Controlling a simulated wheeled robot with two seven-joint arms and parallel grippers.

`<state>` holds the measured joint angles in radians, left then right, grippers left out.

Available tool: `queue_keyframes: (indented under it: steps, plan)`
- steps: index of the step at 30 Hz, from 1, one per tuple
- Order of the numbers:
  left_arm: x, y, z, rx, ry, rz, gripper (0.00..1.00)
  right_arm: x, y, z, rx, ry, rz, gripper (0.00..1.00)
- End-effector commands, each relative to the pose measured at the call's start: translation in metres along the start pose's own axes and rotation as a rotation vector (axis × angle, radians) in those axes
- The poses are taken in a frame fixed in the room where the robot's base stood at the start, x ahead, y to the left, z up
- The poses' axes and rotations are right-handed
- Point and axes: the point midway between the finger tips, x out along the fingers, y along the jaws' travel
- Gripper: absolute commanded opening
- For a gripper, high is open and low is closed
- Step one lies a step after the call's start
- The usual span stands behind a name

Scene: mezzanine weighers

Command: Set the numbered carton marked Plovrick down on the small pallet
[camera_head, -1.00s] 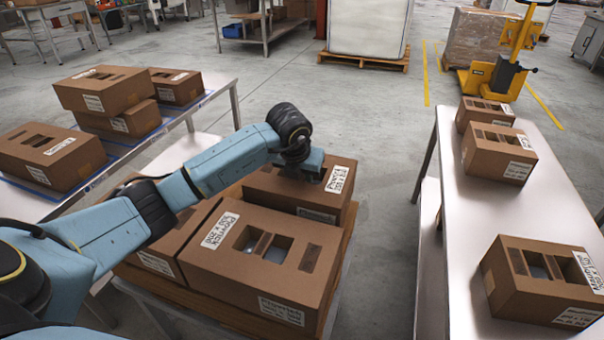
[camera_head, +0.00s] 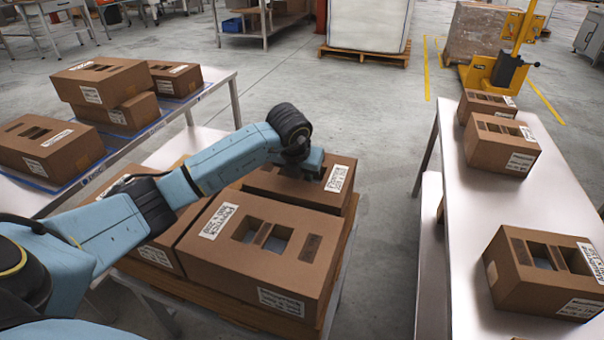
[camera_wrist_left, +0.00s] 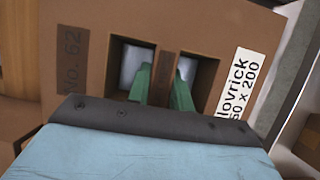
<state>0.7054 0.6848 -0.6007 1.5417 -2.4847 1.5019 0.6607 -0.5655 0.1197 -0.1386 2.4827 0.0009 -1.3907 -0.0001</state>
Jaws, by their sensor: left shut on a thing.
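The Plovrick carton (camera_head: 320,196) is brown, with a white label on its top and two square openings. It is at the back right corner of the small wooden pallet (camera_head: 205,307), beside other cartons. The head view does not show whether its base touches the pallet. My left gripper (camera_head: 300,175) is over its top. In the left wrist view the green fingers (camera_wrist_left: 163,88) reach into the two openings and are shut on the strip between them. The carton's top (camera_wrist_left: 205,35) reads "lovrick" and "No. 62" there. My right gripper is not in view.
A large carton (camera_head: 225,272) fills the pallet's front, with another carton (camera_head: 155,250) to its left. A left table (camera_head: 215,95) and a right table (camera_head: 455,225) hold more cartons. Floor (camera_head: 385,180) shows clear between pallet and right table.

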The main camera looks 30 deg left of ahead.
Motion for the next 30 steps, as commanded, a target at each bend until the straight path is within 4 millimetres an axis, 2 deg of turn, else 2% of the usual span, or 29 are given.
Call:
queue_keyframes:
  steps: [17,18,23,24,30]
  plan:
    - [0.0037,0.0001,-0.0010,0.000,-0.002,0.000,0.00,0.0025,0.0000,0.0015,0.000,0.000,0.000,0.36]
    - [0.0039,0.0001,-0.0011,0.000,-0.002,0.000,0.23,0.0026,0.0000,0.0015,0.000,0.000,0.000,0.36]
    - [0.0036,0.0001,-0.0011,0.000,-0.002,0.000,0.44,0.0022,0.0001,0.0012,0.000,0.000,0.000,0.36]
    - [0.0036,0.0001,-0.0012,0.000,-0.002,0.000,0.47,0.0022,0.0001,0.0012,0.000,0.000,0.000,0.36]
    - [0.0048,0.0002,-0.0026,0.000,0.002,0.001,0.47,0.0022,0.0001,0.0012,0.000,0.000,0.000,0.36]
